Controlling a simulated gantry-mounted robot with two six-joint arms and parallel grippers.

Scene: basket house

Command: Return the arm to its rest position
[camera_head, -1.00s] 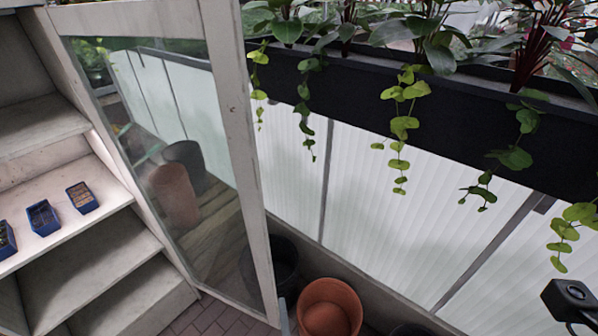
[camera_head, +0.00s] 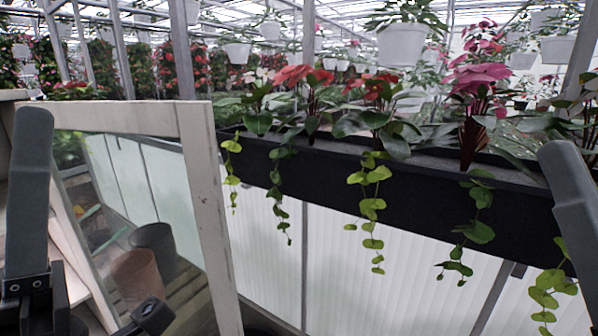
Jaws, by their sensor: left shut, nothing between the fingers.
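My left arm (camera_head: 28,200) stands upright at the left edge, in front of the shelf and the glazed door. The dark tip of my left gripper (camera_head: 150,316) shows low in the picture, in front of the lower part of the door glass. It is shut and holds nothing; most of it lies below the frame. A link of my right arm (camera_head: 578,215) rises at the right edge, in front of the planter's right end. My right gripper is out of the picture.
A white-framed glazed door (camera_head: 205,200) stands just beyond my left arm. A long black planter (camera_head: 340,190) with red and pink flowers and trailing vines runs across the middle to the right. Pale wall panels (camera_head: 350,275) lie below it. White pots (camera_head: 402,45) hang above.

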